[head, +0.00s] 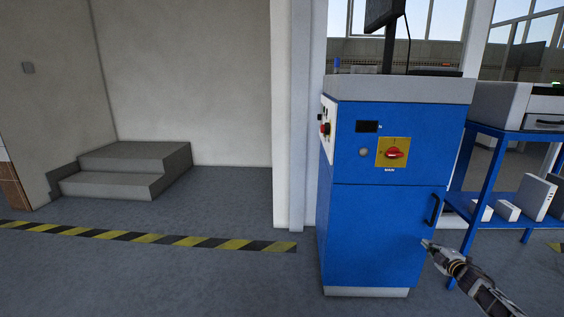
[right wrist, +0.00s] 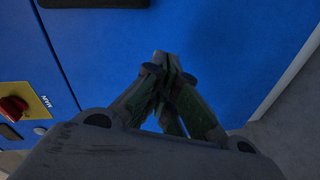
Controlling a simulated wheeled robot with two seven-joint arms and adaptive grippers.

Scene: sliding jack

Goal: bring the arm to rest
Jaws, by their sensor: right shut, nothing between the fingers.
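My right gripper (head: 426,243) comes in from the lower right in the head view, in front of the lower door of a blue cabinet (head: 365,235). It is shut and empty. The right wrist view shows its fingers (right wrist: 165,60) together, with the blue cabinet face (right wrist: 230,40) beyond them. I cannot tell whether the fingertips touch the door. My left gripper is not in view.
The cabinet carries a red rotary switch (head: 395,153) on a yellow plate and a black door handle (head: 435,209). A blue-framed table (head: 462,165) stands at right. Grey steps (head: 125,170) are at left. Floor left of the cabinet is clear, crossed by a yellow-black stripe (head: 150,238).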

